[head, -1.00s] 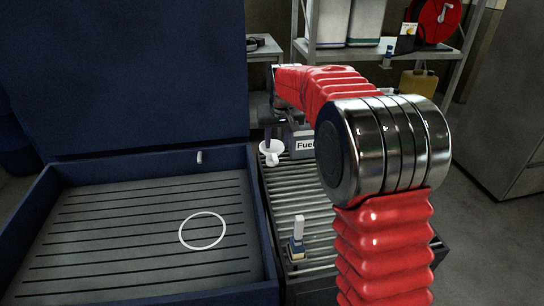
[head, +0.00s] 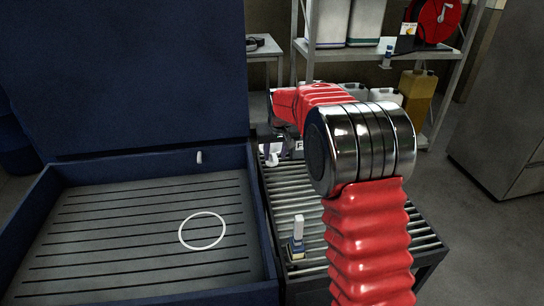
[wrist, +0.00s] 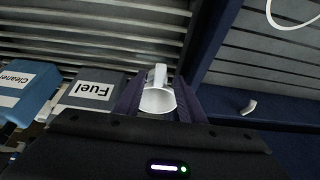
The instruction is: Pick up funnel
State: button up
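The white funnel (wrist: 158,98) shows in the wrist view between the two dark fingers of my gripper (wrist: 158,106). Its narrow spout points up in the picture and its wide mouth faces the camera. The fingers are spread apart, one on each side of the funnel; I cannot tell whether they touch it. In the head view a small part of the funnel (head: 272,159) shows at the far left end of the roller table, and my arm hides most of the area around my gripper.
A grey container labelled Fuel (wrist: 92,90) and a blue one labelled Cleaner (wrist: 27,88) stand beside the gripper. The blue parts-washer basin (head: 150,240) adjoins the roller table (head: 315,225) and holds a white ring (head: 203,231). A small brush-like item (head: 297,240) stands on the rollers.

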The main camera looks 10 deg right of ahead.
aim_at(275, 157)
jog(key=x, duration=0.4)
dwell(0.5)
grip_shut()
dwell(0.4)
